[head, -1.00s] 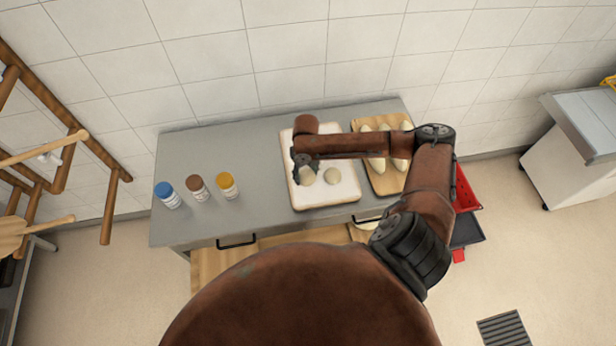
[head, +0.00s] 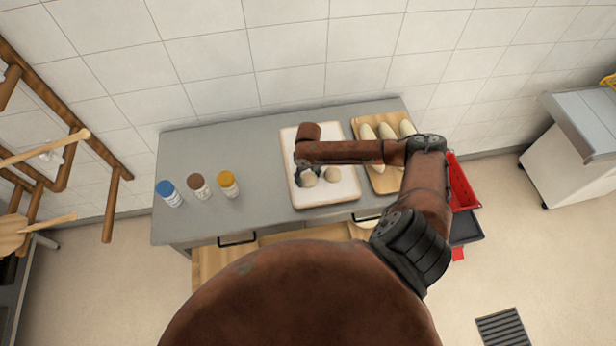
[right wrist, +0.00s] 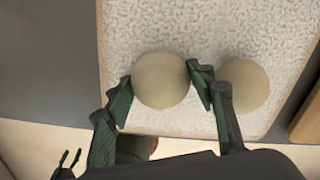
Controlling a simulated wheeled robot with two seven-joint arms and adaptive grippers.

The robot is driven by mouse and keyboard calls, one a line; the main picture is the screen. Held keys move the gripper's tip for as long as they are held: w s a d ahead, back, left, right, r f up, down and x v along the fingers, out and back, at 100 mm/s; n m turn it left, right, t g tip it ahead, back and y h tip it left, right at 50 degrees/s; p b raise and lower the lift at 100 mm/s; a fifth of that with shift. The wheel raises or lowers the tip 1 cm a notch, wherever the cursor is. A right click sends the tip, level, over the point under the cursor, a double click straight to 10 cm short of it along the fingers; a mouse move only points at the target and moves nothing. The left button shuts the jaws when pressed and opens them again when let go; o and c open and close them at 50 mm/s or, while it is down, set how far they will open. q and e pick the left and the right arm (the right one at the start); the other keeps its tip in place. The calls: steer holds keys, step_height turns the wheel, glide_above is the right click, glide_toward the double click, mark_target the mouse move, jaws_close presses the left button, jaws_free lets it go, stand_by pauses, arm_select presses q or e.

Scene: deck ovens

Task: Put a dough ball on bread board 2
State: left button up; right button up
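Two round pale dough balls sit side by side on a white, floured-looking board (head: 318,137) on the grey counter. My right gripper (right wrist: 160,78) points down at the left dough ball (right wrist: 160,80), one finger on each side of it; the fingers look open, with the right fingertip very near or touching the ball. In the head view this ball (head: 309,179) is partly covered by the gripper. The other dough ball (right wrist: 243,86) lies just right of the right finger. What seems to be my left gripper (right wrist: 69,160) shows small and low, fingers apart. No board carries a readable number.
A wooden board (head: 386,185) with several long pale loaves lies right of the white board. Three jars with blue, brown and yellow lids (head: 228,184) stand at the left. The counter (head: 255,150) between is clear. A red crate (head: 463,185) is at the right.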

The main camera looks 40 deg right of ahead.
mark_target(308, 176)
steer(key=o, duration=0.3)
step_height(308, 176, up, 12)
steer(key=b, duration=0.1)
steer(key=shift+r, duration=0.2)
stand_by(0.5)
